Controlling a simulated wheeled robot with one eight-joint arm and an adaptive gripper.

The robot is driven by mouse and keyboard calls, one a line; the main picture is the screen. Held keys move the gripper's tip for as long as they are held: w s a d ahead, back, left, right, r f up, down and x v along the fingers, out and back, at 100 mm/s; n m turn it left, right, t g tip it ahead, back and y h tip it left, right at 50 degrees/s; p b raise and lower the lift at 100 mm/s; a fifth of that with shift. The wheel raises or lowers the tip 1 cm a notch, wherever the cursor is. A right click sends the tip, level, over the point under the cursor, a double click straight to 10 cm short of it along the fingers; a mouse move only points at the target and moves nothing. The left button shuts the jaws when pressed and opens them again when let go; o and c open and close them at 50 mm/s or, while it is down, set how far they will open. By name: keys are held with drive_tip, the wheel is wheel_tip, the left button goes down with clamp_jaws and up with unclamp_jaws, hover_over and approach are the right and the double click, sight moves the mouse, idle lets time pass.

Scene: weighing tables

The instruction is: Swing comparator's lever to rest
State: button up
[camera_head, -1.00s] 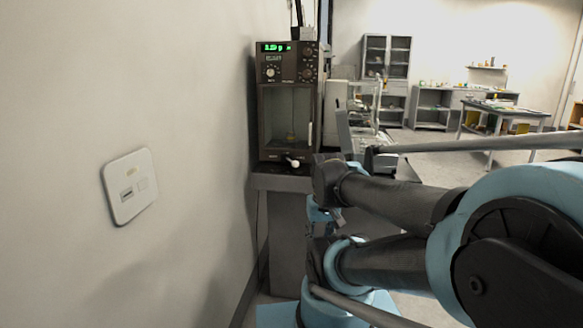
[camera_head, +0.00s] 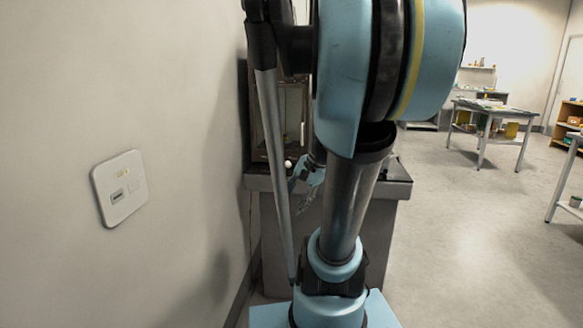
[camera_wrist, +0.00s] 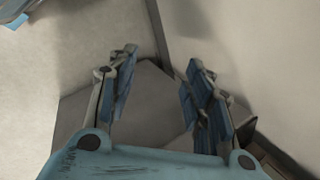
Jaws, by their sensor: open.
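The comparator, a dark cabinet with a glazed front (camera_head: 292,112), stands on the grey weighing table against the left wall. My arm hides its display and most of its right side in the head view. The white knob of its lever (camera_head: 288,164) shows low at the front, just left of my gripper (camera_head: 308,182). My gripper is at about the height of the table top, partly hidden by my arm. In the wrist view its blue-padded fingers (camera_wrist: 161,88) are apart with nothing between them. The lever is not clearly seen in the wrist view.
The grey weighing table (camera_head: 400,190) carries the comparator; the wall with a switch plate (camera_head: 119,188) is close on the left. A work table (camera_head: 492,108) stands far back right. The floor on the right (camera_head: 480,230) is clear.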

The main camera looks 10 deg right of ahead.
sight(292, 173)
drive_tip(key=w+d+r+m+t+y, duration=0.3)
drive_tip(key=w+d+m, duration=0.4)
drive_tip(key=w+d, duration=0.3)
drive_tip(key=w+d+r+m+t+y, duration=0.35)
drive_tip(key=w+d+m, duration=0.4)
drive_tip(key=w, duration=0.45)
drive_tip(key=shift+g, duration=0.45)
drive_tip(key=x, duration=1.7)
drive_tip(key=shift+a, duration=0.2)
clamp_jaws()
drive_tip(key=shift+d, duration=0.25)
drive_tip(key=shift+a, duration=0.15)
